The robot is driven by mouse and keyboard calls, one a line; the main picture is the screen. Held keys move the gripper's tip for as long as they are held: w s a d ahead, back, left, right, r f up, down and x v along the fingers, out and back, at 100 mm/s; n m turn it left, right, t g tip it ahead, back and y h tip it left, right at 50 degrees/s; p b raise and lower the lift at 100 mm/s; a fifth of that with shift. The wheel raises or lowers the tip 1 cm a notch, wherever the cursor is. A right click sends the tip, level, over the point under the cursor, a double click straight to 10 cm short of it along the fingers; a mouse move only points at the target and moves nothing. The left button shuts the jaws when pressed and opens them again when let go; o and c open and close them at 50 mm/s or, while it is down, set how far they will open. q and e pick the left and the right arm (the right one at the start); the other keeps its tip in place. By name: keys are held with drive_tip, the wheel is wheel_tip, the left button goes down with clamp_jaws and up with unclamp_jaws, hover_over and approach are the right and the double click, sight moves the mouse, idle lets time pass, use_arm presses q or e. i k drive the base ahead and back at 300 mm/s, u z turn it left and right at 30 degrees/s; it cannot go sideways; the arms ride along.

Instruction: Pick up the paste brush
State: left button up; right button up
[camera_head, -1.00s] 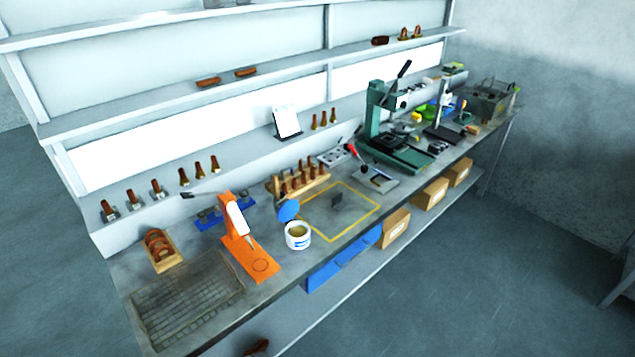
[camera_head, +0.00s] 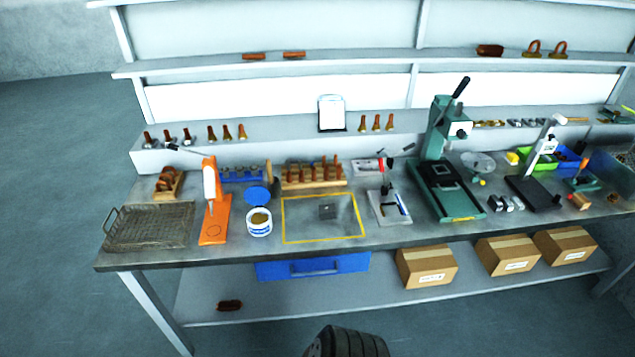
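A slim tan upright piece that looks like a brush handle (camera_head: 269,176) stands behind the blue round lid (camera_head: 257,196); I cannot tell for sure that it is the paste brush. A white paste tub (camera_head: 259,229) with brownish content stands open on the bench, just in front of the lid. Neither of my grippers is in view.
The bench (camera_head: 380,238) holds a wire tray (camera_head: 150,228), an orange stand (camera_head: 215,225), a wooden rack (camera_head: 315,184) and a green press (camera_head: 437,175). The yellow-outlined area (camera_head: 323,239) is mostly clear. A dark ribbed object (camera_head: 345,342) shows at the bottom.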

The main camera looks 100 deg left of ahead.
sight(270, 177)
drive_tip(key=i, duration=0.55)
drive_tip(key=u, duration=4.45)
